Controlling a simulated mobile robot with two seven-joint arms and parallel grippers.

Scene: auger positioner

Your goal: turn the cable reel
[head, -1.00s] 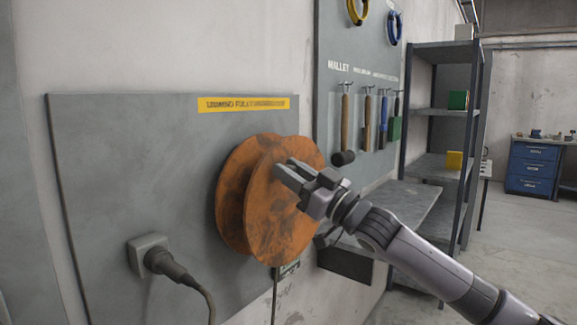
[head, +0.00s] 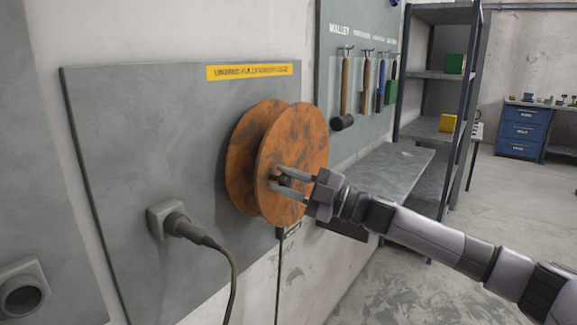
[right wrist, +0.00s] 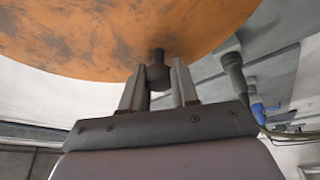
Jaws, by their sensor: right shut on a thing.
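The cable reel (head: 292,140) has two round, worn orange flanges and is mounted on a grey wall panel (head: 130,130). A dark knob (right wrist: 158,76) stands out from its front flange in the right wrist view. My right gripper (head: 275,178) is at the lower middle of the front flange, reaching in from the right. Its two fingers are shut on the knob, one on each side of it. The reel's hub is mostly hidden between the flanges. My left gripper is not in view.
A plug (head: 182,225) with a hanging cable sits in a wall socket left of the reel. A thin cord hangs below the reel. To the right are a metal bench (head: 385,170), a tool board (head: 345,30) and shelving (head: 440,75). Open floor lies at the lower right.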

